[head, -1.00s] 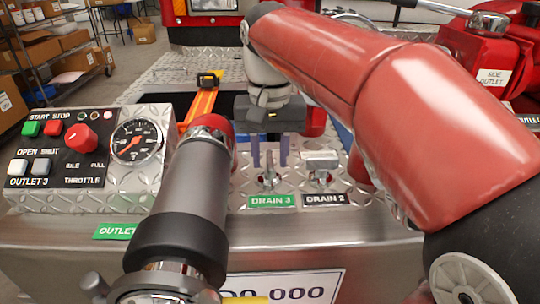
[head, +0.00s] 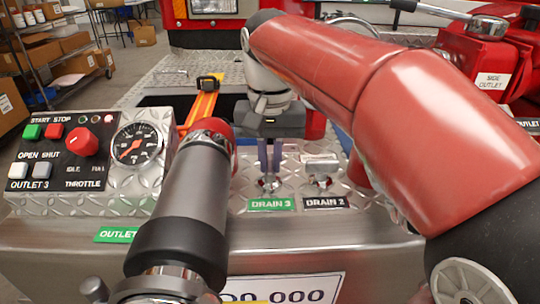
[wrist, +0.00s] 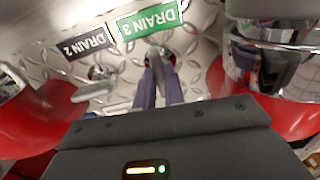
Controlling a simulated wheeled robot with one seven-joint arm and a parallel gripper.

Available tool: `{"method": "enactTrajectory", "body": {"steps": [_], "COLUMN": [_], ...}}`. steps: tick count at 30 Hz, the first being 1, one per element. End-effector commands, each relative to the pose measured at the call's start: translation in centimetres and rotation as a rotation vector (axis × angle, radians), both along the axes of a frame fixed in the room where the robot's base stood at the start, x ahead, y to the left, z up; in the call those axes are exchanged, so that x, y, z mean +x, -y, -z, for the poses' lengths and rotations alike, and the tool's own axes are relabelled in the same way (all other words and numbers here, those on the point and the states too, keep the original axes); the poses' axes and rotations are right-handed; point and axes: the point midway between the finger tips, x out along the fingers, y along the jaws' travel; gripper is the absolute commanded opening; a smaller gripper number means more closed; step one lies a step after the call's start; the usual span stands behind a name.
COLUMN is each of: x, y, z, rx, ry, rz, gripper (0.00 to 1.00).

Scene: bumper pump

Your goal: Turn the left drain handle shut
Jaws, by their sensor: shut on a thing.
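The left drain handle is a small metal valve (head: 269,185) behind the green DRAIN 3 label (head: 271,204) on the diamond-plate panel. My gripper (head: 270,170) points down over it, with its two purple fingers close together and shut on the handle's upper part. In the wrist view the fingers (wrist: 160,80) reach the metal handle (wrist: 157,54) beside the green label. The fingers hide much of the handle, so its exact angle is hard to tell. The DRAIN 2 handle (head: 320,168) is a separate metal lever to its right, apart from my gripper.
The control box (head: 95,160) with gauge is further left. Red piping lies right of the valves, partly behind my arm. A steel ledge runs in front.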

Motion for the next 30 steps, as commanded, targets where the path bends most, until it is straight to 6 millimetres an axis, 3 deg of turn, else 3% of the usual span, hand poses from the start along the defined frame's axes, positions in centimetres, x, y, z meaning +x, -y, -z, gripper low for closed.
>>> {"method": "enactTrajectory", "body": {"steps": [30], "x": [0.06], "y": [0.03], "z": [-0.09], "rx": [0.001], "ry": [0.002], "rz": [0.889], "gripper": [0.00]}}
